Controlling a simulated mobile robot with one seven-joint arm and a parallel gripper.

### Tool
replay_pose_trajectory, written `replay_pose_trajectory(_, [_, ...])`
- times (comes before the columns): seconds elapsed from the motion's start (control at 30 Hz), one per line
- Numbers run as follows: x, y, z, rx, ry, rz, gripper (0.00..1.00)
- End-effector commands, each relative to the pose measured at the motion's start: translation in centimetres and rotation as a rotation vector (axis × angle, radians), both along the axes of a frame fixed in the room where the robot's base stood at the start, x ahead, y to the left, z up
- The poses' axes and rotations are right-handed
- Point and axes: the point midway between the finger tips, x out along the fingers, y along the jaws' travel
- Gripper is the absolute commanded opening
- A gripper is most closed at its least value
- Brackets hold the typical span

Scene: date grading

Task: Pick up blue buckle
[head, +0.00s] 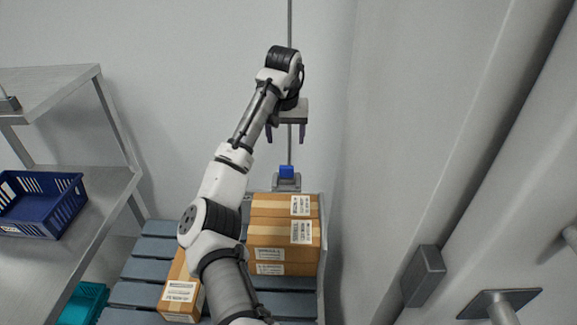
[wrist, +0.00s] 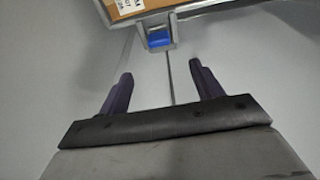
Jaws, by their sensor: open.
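The blue buckle (head: 287,172) is a small bright blue block on a grey metal bracket (head: 287,184), just behind the cardboard boxes. In the wrist view the buckle (wrist: 158,39) shows at the top middle, below a box edge. My gripper (head: 286,138) is open and empty, above the buckle in the head view. In the wrist view its two dark purple fingers (wrist: 158,78) point toward the buckle, with a clear gap between them and the buckle. Nothing lies between the fingers except a thin dark line on the wall behind.
Cardboard boxes (head: 284,232) are stacked on a slatted grey platform (head: 130,268) in front of the bracket. A blue crate (head: 62,212) sits on a metal shelf (head: 100,205) at left, and a teal crate (head: 84,303) is below. A grey wall panel stands at right.

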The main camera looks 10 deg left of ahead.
Motion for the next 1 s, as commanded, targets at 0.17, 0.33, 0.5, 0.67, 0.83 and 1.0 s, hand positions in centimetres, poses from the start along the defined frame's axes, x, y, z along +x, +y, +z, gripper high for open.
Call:
replay_pose_trajectory(0.17, [0.0,0.1,-3.0,0.0,0.028,0.004,0.65])
replay_pose_trajectory(0.33, [0.5,0.3,-6.0,0.003,0.025,0.005,0.65])
replay_pose_trajectory(0.5, [0.9,0.3,-8.0,0.004,0.022,0.004,0.65])
replay_pose_trajectory(0.67, [1.0,0.3,-9.0,0.004,0.023,0.003,0.65])
replay_pose_trajectory(0.83, [1.2,0.1,-11.4,0.004,0.023,0.005,0.65])
replay_pose_trajectory(1.0, [1.5,0.1,-13.4,0.004,0.021,0.004,0.65])
